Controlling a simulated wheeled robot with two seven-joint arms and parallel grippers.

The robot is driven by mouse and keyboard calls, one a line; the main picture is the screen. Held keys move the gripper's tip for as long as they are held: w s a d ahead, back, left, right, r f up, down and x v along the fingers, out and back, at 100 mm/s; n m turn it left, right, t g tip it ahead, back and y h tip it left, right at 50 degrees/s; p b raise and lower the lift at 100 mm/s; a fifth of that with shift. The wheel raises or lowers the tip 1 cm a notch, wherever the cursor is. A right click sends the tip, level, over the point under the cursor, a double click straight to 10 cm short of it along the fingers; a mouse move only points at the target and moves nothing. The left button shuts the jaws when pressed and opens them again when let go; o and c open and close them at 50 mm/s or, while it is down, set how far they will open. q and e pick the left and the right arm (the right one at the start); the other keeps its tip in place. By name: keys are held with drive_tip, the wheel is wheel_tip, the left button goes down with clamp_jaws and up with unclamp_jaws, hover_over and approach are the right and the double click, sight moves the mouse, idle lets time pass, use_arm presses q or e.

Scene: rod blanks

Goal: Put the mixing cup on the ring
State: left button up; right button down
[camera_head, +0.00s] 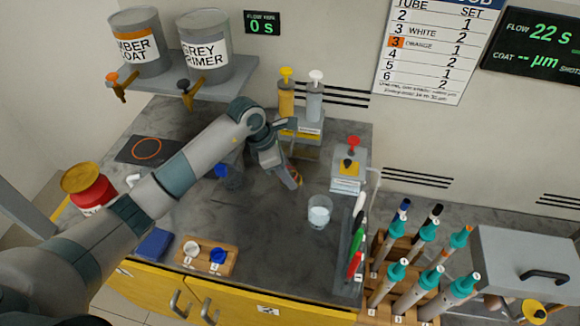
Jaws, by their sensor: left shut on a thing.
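The orange ring (147,149) lies flat on a dark mat at the left rear of the bench, with nothing on it. My left gripper (291,181) is low over the middle of the bench, its arm reaching in from the left. It is shut on a small orange-brown thing (297,176), mostly hidden by the fingers; I cannot tell whether this is the mixing cup. A clear cup with whitish contents (320,212) stands upright, apart from the gripper, to its right and nearer the front. My right gripper is not in view.
Two pump bottles (286,100) stand behind the gripper. A wooden block (207,258) is at front. Paint cans (136,42) overhang the back left. The bench's front middle is clear.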

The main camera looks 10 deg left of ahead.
sight(290, 169)
use_arm(q)
drive_tip(key=shift+w, duration=0.1)
drive_tip(key=shift+w+r+p, duration=0.15)
drive_tip(key=shift+w+p, duration=0.4)
drive_tip(key=shift+w, duration=1)
drive_tip(key=shift+f+p, duration=0.55)
drive_tip(key=shift+f, duration=0.3)
drive_tip(key=shift+s, duration=0.1)
drive_tip(key=shift+f, duration=0.15)
drive_tip(key=shift+f+b, duration=0.15)
drive_tip(key=shift+b, duration=0.15)
drive_tip(key=o, duration=1)
